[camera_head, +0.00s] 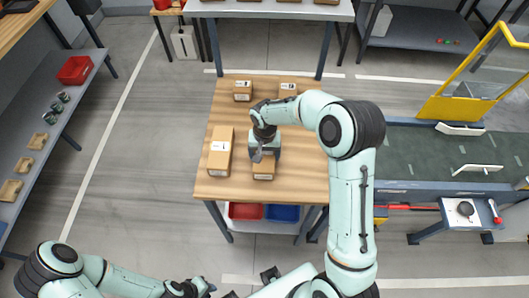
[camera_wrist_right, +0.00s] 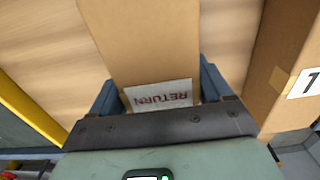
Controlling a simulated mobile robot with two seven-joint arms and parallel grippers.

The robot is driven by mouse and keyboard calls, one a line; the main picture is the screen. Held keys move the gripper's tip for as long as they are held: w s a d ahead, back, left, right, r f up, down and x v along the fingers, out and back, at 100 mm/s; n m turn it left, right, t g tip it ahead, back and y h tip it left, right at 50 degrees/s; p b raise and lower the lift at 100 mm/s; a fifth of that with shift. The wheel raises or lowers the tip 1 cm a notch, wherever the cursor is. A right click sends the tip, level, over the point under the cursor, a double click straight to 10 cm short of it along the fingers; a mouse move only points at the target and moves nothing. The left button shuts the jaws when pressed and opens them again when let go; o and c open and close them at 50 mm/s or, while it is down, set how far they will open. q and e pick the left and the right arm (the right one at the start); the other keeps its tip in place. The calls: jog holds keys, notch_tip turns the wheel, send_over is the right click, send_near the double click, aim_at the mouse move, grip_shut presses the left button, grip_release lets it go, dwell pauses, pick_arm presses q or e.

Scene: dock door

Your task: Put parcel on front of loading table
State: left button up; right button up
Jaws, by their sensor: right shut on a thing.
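A wooden-topped table (camera_head: 240,187) stands in the middle of the head view. A brown cardboard parcel (camera_head: 263,172) is at its front part, partly hidden by my right gripper (camera_head: 264,156). In the right wrist view, the parcel (camera_wrist_right: 150,45) carries a white label reading "RETURN". The blue fingers of my right gripper (camera_wrist_right: 156,95) are on both sides of the parcel, shut on it. I cannot tell whether the parcel touches the tabletop. My left gripper (camera_head: 203,287) is low at the bottom edge, away from the table, its fingers too small to read.
A larger box (camera_head: 220,150) lies left of the parcel; it also shows at the right of the right wrist view (camera_wrist_right: 285,60). Two small boxes (camera_head: 243,90) (camera_head: 288,89) sit at the back. Red (camera_head: 245,211) and blue (camera_head: 283,213) bins are below. A yellow-framed gate (camera_head: 465,75) stands right.

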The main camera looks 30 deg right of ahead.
jog(key=shift+f, duration=0.15)
jog(key=o, duration=1.2)
notch_tip(320, 180, up, 12)
jog(key=shift+r+p, duration=0.25)
jog(key=shift+p, duration=0.1)
